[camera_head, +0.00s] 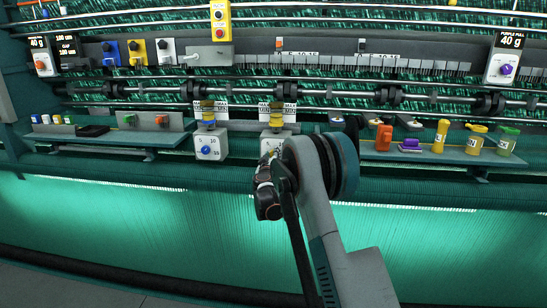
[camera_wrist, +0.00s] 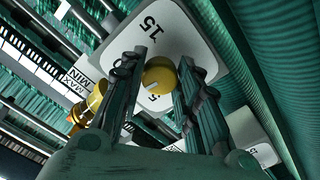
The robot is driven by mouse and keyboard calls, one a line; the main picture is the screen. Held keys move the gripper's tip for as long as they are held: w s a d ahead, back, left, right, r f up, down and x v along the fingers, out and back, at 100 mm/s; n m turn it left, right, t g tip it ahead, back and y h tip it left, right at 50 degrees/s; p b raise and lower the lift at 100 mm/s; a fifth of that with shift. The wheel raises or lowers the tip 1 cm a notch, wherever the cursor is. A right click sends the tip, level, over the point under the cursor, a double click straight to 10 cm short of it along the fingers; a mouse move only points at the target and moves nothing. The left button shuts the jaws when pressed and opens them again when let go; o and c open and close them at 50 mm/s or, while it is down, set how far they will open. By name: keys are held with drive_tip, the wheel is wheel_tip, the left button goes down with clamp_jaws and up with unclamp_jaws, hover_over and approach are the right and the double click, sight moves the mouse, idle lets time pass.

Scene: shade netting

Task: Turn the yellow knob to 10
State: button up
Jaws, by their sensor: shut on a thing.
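The yellow knob (camera_wrist: 160,74) sits on a white dial plate (camera_wrist: 190,38) that shows the numbers 15 and 5. The plate looks turned in the wrist view, and other numbers are hidden or out of sight. My gripper (camera_wrist: 163,68) has one finger on each side of the knob and is shut on it. In the head view, the white dial box (camera_head: 272,145) is partly covered by my arm, and the knob is hidden there.
A similar white box with a blue knob (camera_head: 207,150) stands to the left.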

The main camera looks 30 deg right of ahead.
drive_tip(key=m, duration=0.5)
drive_tip(key=shift+f+m, duration=0.1)
drive_tip(key=shift+m, duration=0.3)
idle(0.4)
drive_tip(key=o, duration=1.1)
drive_tip(key=shift+a, duration=0.1)
drive_tip(key=v, duration=1.1)
drive_tip(key=shift+s+a, duration=0.2)
drive_tip(key=shift+s, duration=0.15)
